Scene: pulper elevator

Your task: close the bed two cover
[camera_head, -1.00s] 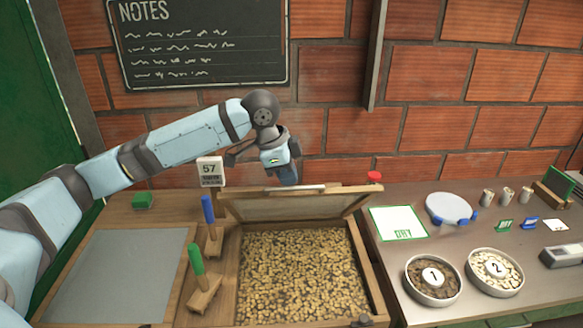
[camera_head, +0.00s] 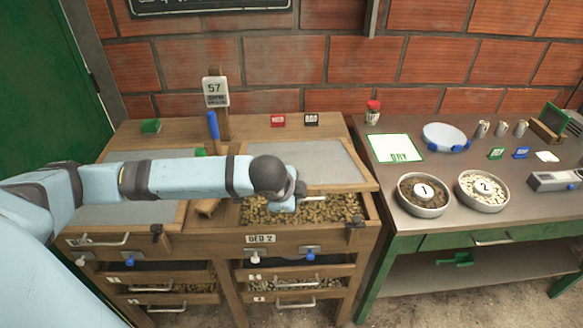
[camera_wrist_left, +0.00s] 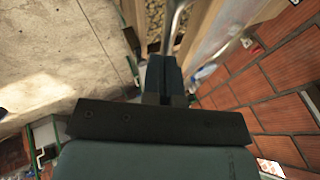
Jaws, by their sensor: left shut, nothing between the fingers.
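The bed two cover (camera_head: 320,161), a grey panel in a wooden frame, is tilted down over the back of bed two (camera_head: 262,225), with its front edge still raised. Coffee beans (camera_head: 270,211) show in the gap below that edge. My left gripper (camera_head: 301,190) is at the cover's front edge beside its silver handle (camera_head: 316,199). In the left wrist view, my left gripper's fingers (camera_wrist_left: 165,67) are shut with nothing between them, close to the handle (camera_wrist_left: 176,25). Whether they touch it is unclear. My right gripper is not in view.
My left arm crosses over the neighbouring bed (camera_head: 145,213), whose grey cover lies flat. A blue-handled tool (camera_head: 213,125) stands between the beds. To the right, a table holds bowl one (camera_head: 423,205) and bowl two (camera_head: 484,201). Brick wall stands behind.

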